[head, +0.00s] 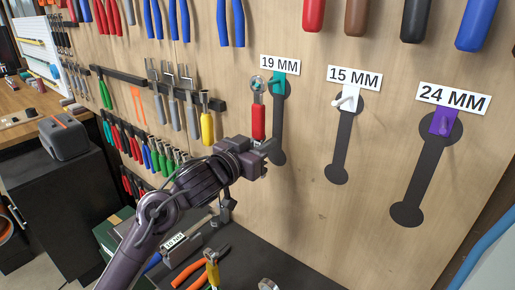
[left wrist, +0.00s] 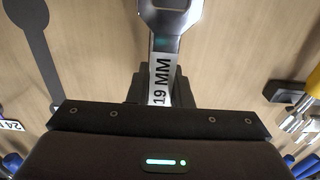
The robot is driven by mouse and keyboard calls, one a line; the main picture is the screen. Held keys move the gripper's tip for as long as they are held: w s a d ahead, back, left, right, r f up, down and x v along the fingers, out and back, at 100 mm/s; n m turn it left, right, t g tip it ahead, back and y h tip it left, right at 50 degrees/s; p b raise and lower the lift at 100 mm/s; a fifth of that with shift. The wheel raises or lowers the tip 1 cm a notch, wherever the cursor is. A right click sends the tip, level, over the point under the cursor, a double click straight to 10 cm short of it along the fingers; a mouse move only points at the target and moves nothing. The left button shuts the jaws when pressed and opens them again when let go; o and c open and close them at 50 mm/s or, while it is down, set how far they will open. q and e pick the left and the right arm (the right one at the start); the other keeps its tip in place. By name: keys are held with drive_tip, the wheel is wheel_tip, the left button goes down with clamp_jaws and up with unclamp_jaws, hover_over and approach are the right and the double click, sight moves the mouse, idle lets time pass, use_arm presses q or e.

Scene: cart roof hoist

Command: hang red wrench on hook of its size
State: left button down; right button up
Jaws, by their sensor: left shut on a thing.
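My left gripper (head: 266,148) is shut on the lower part of the red wrench (head: 258,122), holding it upright in front of the board. The wrench's metal ring end (head: 257,84) points up, just left of the teal hook (head: 279,86) under the 19 MM label (head: 280,65). I cannot tell whether the ring touches that hook. In the left wrist view, the wrench (left wrist: 160,75) bears a 19 MM mark, and its metal head is cut by the top edge. A white hook (head: 347,98) under 15 MM and a purple hook (head: 444,122) under 24 MM are empty. My right gripper is out of view.
Dark wrench outlines (head: 342,150) run below the hooks. A rack of tools (head: 178,105) hangs left of the wrench. Red, brown and blue handles hang above. Below, a dark top (head: 260,255) holds orange pliers (head: 187,272) and a piece labelled 10 MM (head: 173,241).

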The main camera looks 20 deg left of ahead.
use_arm(q)
drive_tip(key=x, duration=0.2)
drive_tip(key=shift+w+d+f+b, duration=0.15)
drive_tip(key=shift+w+f+b, duration=0.15)
drive_tip(key=shift+w+f, duration=0.1)
idle(0.5)
drive_tip(key=c, duration=1.2)
unclamp_jaws()
drive_tip(key=shift+c, duration=0.2)
drive_tip(key=shift+f, duration=0.1)
drive_tip(key=b+v, duration=0.1)
drive_tip(key=v, duration=0.6)
drive_tip(key=shift+s+b, duration=0.35)
drive_tip(key=shift+s, duration=0.05)
